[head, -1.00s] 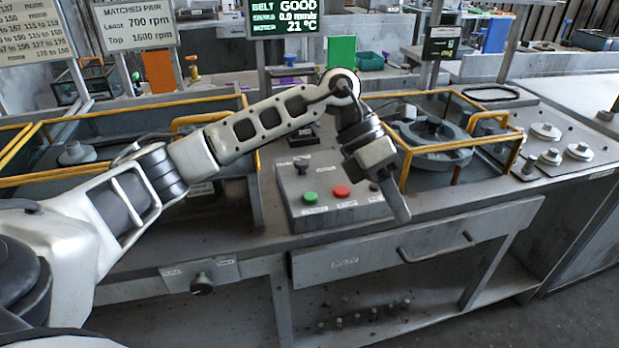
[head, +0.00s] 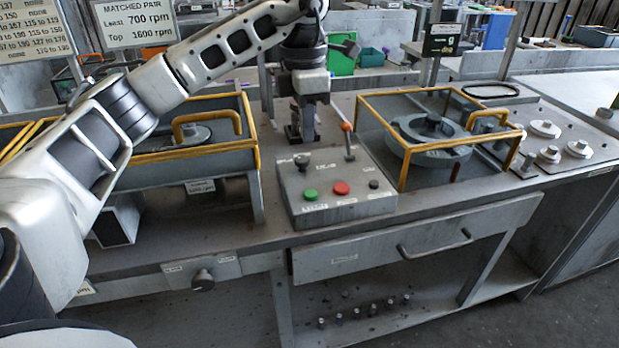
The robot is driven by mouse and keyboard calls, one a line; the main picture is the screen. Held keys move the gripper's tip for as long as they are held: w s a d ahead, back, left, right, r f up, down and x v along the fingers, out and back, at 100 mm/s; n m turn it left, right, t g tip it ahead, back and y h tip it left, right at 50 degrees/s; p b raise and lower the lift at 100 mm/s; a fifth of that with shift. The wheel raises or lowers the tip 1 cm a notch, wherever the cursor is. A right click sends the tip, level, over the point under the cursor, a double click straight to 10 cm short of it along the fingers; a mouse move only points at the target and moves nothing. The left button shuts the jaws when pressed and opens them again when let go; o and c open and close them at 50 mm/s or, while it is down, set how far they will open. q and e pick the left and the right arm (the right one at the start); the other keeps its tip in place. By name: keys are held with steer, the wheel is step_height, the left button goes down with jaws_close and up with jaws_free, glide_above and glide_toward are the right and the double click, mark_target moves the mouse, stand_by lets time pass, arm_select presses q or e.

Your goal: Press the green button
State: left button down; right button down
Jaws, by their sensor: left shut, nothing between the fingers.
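The green button (head: 311,194) is on the sloped top of a grey control box (head: 335,211) at the middle of the bench. A red button (head: 341,188) is to its right. My left gripper (head: 308,138) points down above the bench, just behind the box as seen from here. It is shut and empty, apart from the green button. The button is in plain sight. My right gripper is not in view.
The box also carries a dark knob (head: 302,162), a small black knob (head: 373,184) and an orange-tipped lever (head: 347,140). A yellow-railed guard (head: 395,158) around a round housing (head: 432,136) stands right of the box. Another yellow-railed bay (head: 205,140) is left.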

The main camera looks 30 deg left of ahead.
arm_select(q)
steer(key=p, duration=0.2)
glide_toward(310, 193)
step_height(310, 193, down, 5)
steer(key=shift+f, duration=0.95)
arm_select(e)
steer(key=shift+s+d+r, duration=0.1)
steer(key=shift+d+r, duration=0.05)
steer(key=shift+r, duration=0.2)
arm_select(q)
steer(key=shift+f, duration=0.1)
